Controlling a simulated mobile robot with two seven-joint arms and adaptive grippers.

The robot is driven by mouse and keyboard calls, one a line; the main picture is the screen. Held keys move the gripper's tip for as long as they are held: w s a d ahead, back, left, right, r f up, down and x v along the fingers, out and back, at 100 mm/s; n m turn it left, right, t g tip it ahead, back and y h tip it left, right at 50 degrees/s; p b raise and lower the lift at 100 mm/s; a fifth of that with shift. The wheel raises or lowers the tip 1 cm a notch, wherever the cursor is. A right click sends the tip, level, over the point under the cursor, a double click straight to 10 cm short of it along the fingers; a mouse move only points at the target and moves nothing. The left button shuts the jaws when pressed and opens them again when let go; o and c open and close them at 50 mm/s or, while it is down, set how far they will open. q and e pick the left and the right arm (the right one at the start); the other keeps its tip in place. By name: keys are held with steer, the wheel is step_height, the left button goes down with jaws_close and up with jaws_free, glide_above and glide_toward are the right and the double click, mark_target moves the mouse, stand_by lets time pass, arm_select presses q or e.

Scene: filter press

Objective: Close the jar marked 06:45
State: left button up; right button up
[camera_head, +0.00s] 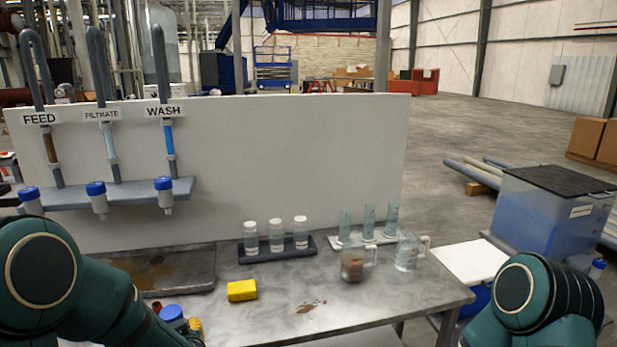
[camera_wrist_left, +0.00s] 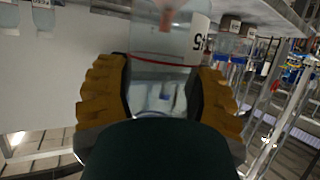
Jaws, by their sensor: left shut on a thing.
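My left gripper (camera_wrist_left: 163,92) is shut on a clear jar (camera_wrist_left: 165,72) in the left wrist view. A label ending in "5" (camera_wrist_left: 202,42) shows at its right side; the rest is hidden. A thin red line crosses the jar. In the head view this gripper (camera_head: 190,323) is mostly hidden behind my left arm at the bottom left. A blue round cap (camera_head: 171,312) shows beside it; I cannot tell whether it sits on the held jar. Three white-lidded jars (camera_head: 276,236) stand in a dark rack (camera_head: 262,256). My right gripper is out of view.
A yellow sponge (camera_head: 242,290) and a brown stain (camera_head: 308,307) lie on the metal table. A dark tray (camera_head: 195,272) is at the left. A beaker with brown content (camera_head: 352,268), a clear jug (camera_head: 405,254) and cylinders (camera_head: 368,222) stand at the right. Taps line the upright panel (camera_head: 290,150).

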arm_select(q)
steer(key=d+f+m+t+h, duration=0.1)
steer(key=d+f+m+h, duration=0.2)
steer(key=d+h, duration=0.1)
steer(key=s+d+f+m+t+h, duration=0.1)
steer(key=d+f+m+t+h, duration=0.1)
steer(key=d, duration=0.5)
steer(key=f+m+h, duration=0.1)
steer(key=m+h, duration=0.1)
steer(key=shift+s+m, duration=0.3)
steer(key=s+d+f+m+g+h, duration=0.2)
steer(key=d+m+h, duration=0.6)
steer(key=d, duration=0.6)
steer(key=shift+g+h, duration=0.5)
steer(key=shift+g, duration=0.1)
steer(key=shift+s, duration=0.1)
